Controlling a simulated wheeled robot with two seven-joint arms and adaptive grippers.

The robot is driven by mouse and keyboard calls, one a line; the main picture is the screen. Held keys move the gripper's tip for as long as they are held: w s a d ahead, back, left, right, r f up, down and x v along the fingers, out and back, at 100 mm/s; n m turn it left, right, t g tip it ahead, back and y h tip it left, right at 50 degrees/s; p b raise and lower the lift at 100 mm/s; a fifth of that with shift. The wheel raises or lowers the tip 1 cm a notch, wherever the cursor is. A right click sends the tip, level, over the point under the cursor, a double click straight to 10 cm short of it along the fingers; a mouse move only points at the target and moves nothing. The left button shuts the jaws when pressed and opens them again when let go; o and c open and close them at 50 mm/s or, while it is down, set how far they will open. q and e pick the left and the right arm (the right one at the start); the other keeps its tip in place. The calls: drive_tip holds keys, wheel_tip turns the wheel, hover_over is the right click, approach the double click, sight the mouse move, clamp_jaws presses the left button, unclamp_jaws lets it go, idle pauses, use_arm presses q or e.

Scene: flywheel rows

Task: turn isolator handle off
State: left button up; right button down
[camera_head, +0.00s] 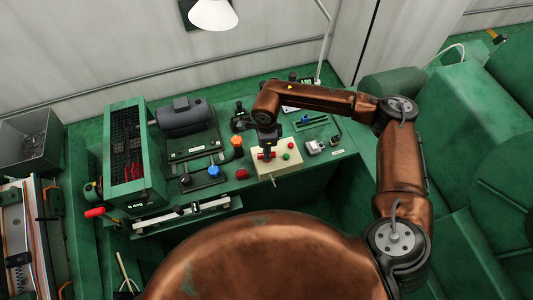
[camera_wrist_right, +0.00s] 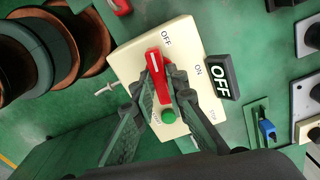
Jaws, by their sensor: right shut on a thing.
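A cream isolator box (camera_head: 288,169) stands on the green bench in the head view; it also shows in the wrist view (camera_wrist_right: 190,40). Its red handle (camera_wrist_right: 153,58) lies between the fingertips of my right gripper (camera_wrist_right: 160,82), which is shut on it. The handle's far end lies near the printed OFF label, left of it; ON is printed farther right. A green button (camera_wrist_right: 168,117) sits below the handle. In the head view my right gripper (camera_head: 267,150) comes down onto the box from above and hides most of the handle. My left gripper is not in view.
A black OFF plate (camera_wrist_right: 221,77) is beside the box. A blue knob (camera_head: 213,170), an orange knob (camera_head: 237,141) and a red button (camera_head: 242,174) are to its left, a grey device (camera_head: 314,147) to its right. A motor (camera_head: 182,116) stands farther left.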

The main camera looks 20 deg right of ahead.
drive_tip(key=shift+n+b, duration=0.65)
drive_tip(key=shift+n, duration=0.35)
drive_tip(key=shift+r, duration=0.1)
drive_tip(key=shift+w, duration=0.1)
drive_tip(key=c, duration=1.9)
unclamp_jaws()
drive_tip(key=shift+c, duration=0.2)
wheel_tip(320, 180, up, 12)
